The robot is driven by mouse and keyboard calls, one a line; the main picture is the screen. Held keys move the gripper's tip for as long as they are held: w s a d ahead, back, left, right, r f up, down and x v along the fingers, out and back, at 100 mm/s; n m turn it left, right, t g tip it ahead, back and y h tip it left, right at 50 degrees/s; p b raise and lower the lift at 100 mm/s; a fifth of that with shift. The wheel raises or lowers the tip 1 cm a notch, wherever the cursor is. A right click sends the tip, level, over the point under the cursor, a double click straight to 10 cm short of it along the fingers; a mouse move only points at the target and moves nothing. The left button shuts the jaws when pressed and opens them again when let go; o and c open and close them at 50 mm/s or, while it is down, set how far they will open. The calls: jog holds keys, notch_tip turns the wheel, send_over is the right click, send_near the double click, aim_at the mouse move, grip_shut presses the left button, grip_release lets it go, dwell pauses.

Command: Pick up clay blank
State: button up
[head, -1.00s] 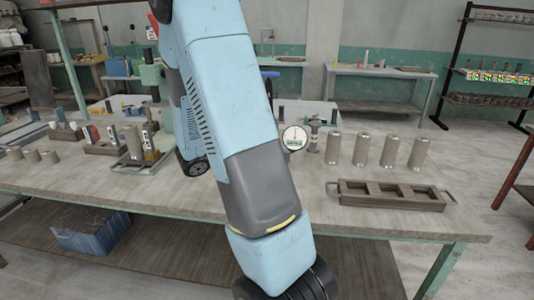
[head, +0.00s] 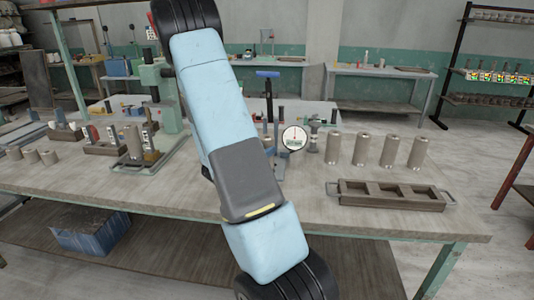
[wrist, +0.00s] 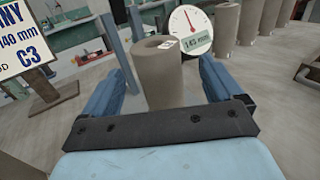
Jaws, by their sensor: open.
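A round dial sign (head: 294,138) stands just behind the blank; it reads 145 mm in the wrist view. Several similar cylinders (head: 361,149) stand to the right, behind a slotted wooden tray (head: 352,198). A 140 mm sign (wrist: 38,45) stands left.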

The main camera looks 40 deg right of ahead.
aim_at(269, 139)
jog(key=shift+w+d+r, duration=0.1)
jog(key=shift+w+d, duration=0.15)
jog(key=shift+d, duration=0.8)
jog(key=shift+w+d+r, duration=0.1)
jog(key=shift+w+d, duration=0.2)
jog(key=shift+d, duration=0.75)
jog(key=shift+w+d+r, duration=0.1)
jog(key=shift+w+d, duration=0.15)
jog(key=shift+d, duration=0.8)
jog(key=c, duration=1.5)
jog(key=shift+c, duration=0.8)
jog(key=shift+r, duration=0.1)
